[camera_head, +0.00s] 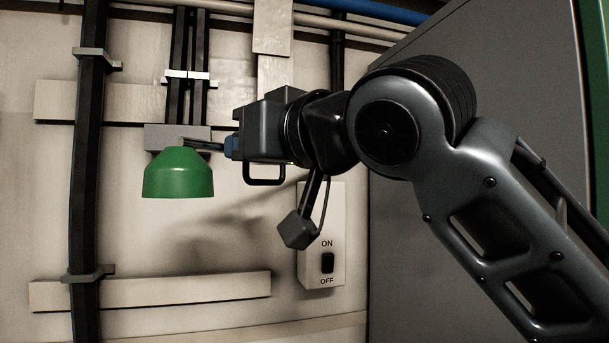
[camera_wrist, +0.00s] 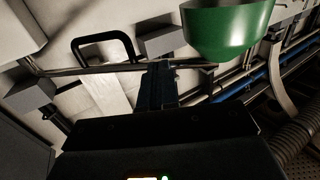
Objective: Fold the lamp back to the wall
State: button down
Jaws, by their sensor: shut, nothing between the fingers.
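The lamp's green shade (camera_head: 178,175) hangs opening down in front of the wall, below a grey block. It also shows at the upper right of the wrist view (camera_wrist: 228,30). There a thin lamp arm (camera_wrist: 95,69) runs left from near the shade. My gripper (camera_head: 224,146) is to the right of the shade, pointing left. Its blue fingers are shut and empty. In the wrist view the fingertips (camera_wrist: 158,68) lie at the lamp arm; I cannot tell whether they touch it. My wrist hides much of the arm in the head view.
A switch box (camera_head: 327,262) marked ON and OFF is on the wall below my wrist. A dark vertical pipe (camera_head: 88,170) runs left of the shade. A pale rail (camera_head: 150,291) crosses the wall below. A grey panel (camera_head: 480,90) stands at the right behind my arm.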

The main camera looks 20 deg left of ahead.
aim_at(221, 148)
jog(key=shift+a, duration=0.5)
jog(key=shift+s+x, duration=0.2)
jog(key=shift+x, duration=2.1)
jog(key=shift+s+a, duration=0.1)
jog(key=shift+s, duration=0.05)
